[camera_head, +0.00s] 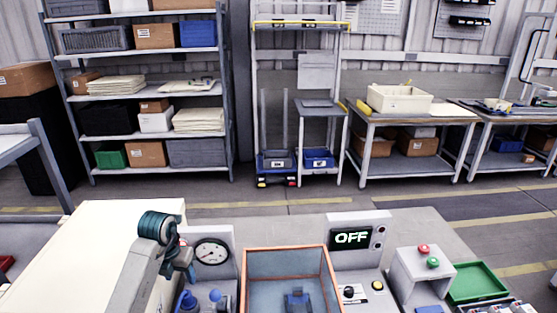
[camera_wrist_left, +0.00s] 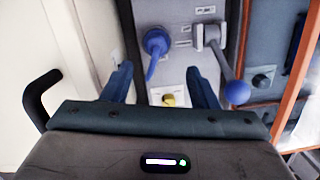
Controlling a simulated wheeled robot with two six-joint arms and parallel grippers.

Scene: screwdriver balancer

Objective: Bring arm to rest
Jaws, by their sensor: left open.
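My left arm (camera_head: 145,262) reaches in from the bottom left of the head view, and its wrist is bent downward. My left gripper (camera_wrist_left: 162,85) shows in the wrist view with its two dark blue fingers spread apart and nothing between their tips. It is above the control panel, near a blue handle (camera_wrist_left: 155,42) and a grey lever with a blue ball (camera_wrist_left: 237,92). A yellow button (camera_wrist_left: 169,100) shows between the fingers. I cannot tell the exact height of the fingers above the panel. My right gripper is in neither view.
A dial gauge (camera_head: 211,252) stands just right of my left wrist. An orange-rimmed bin (camera_head: 290,250) is in the middle. A display reading OFF (camera_head: 352,238), a red-and-green-button box (camera_head: 410,270) and a green tray (camera_head: 480,283) are to the right. Shelves (camera_head: 150,95) stand behind.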

